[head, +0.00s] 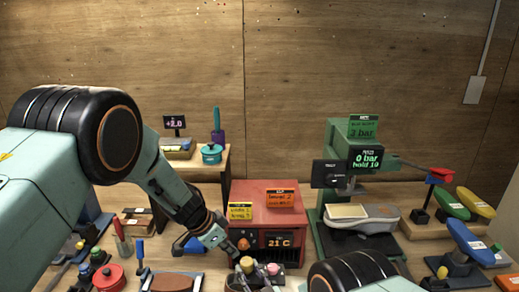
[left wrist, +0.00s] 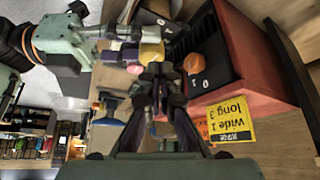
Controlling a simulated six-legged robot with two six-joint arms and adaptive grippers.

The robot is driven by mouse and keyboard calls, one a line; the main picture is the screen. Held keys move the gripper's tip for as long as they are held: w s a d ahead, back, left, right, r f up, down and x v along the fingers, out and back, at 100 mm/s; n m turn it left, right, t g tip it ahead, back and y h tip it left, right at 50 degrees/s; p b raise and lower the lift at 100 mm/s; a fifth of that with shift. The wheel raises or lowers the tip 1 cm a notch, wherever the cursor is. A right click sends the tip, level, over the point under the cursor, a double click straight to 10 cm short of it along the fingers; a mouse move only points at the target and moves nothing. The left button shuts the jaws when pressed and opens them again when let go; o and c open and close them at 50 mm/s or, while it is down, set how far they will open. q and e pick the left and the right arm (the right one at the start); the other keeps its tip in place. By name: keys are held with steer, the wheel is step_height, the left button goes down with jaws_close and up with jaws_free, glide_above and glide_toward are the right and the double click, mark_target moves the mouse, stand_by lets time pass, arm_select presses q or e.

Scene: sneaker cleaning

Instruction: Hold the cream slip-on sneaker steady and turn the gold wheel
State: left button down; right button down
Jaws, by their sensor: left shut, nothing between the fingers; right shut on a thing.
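The gold wheel (head: 247,265) stands low in the head view, in front of the red cabinet. In the left wrist view the gold wheel (left wrist: 152,51) is just past the tips of my left gripper (left wrist: 155,70). That gripper is shut and empty; whether it touches the wheel I cannot tell. My left gripper (head: 236,256) comes down beside the wheel in the head view. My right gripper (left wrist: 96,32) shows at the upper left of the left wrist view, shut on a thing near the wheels. The cream sneaker is mostly hidden and its outline is unclear.
The red cabinet (head: 265,196) with orange and yellow labels stands close behind the wheels. A pink wheel (head: 272,268) is beside the gold one. A green press (head: 340,150) holding a grey shoe (head: 372,225) stands right. A red pot (head: 109,277) and brushes crowd the left.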

mark_target(243, 267)
arm_select(q)
step_height(243, 267, up, 2)
steer(key=shift+s+r, duration=0.1)
stand_by(0.4)
steer(key=shift+s+d+f, duration=0.2)
steer(key=shift+s+f, duration=0.2)
steer(key=shift+f, duration=0.6)
steer(key=shift+s+d+f, duration=0.15)
steer(key=shift+s+f, duration=0.2)
steer(key=shift+f, duration=0.7)
steer(key=shift+s+d+f, duration=0.2)
steer(key=shift+s+f, duration=0.2)
steer(key=shift+f, duration=0.6)
steer(key=shift+w+d+r, duration=0.1)
steer(key=shift+w+d, duration=0.3)
steer(key=shift+w, duration=0.2)
steer(key=shift+w+a, duration=0.15)
steer(key=shift+w, duration=0.05)
